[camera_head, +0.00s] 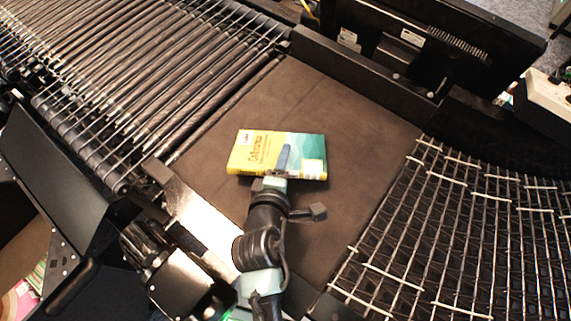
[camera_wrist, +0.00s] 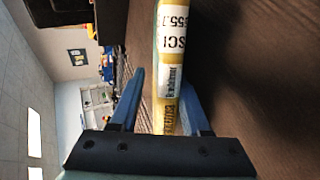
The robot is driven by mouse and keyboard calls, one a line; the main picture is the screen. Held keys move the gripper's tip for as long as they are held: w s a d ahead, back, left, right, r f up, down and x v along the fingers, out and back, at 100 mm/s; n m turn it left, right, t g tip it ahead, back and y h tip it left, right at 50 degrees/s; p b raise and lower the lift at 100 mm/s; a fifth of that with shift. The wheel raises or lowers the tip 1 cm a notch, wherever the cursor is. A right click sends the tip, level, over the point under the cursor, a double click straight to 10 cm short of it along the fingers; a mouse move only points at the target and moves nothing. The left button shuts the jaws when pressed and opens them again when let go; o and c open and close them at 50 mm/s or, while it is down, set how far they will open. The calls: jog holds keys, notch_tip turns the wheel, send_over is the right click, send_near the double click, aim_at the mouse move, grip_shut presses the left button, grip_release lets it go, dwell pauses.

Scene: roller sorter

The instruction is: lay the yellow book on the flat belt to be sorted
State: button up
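The yellow book (camera_head: 262,150), with a teal and white part on its cover, is cover up over the brown flat belt (camera_head: 345,115) in the head view. Its labelled spine (camera_wrist: 170,50) faces my gripper in the wrist view. My gripper (camera_head: 284,160) reaches it from the near side, one blue finger above the cover. In the wrist view, my gripper's two blue fingers (camera_wrist: 163,90) stand either side of the book. A narrow gap shows between the left finger and the book; the right finger is close against it. Whether the book rests fully on the belt is unclear.
A roller conveyor (camera_head: 150,75) lies to the left, and a grid of metal rollers (camera_head: 450,240) to the right. A black monitor-like box (camera_head: 420,45) stands behind the belt. The belt is bare around the book, mainly behind and to the right.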

dwell(0.6)
jog(key=shift+p+v, duration=1.8)
jog(key=shift+v, duration=2.25)
notch_tip(320, 180, up, 7)
jog(key=s+p, duration=0.2)
jog(key=p, duration=0.4)
jog(key=shift+s+a+r+p, duration=0.15)
jog(key=shift+s+r+p, duration=0.05)
jog(key=shift+s+p, duration=0.1)
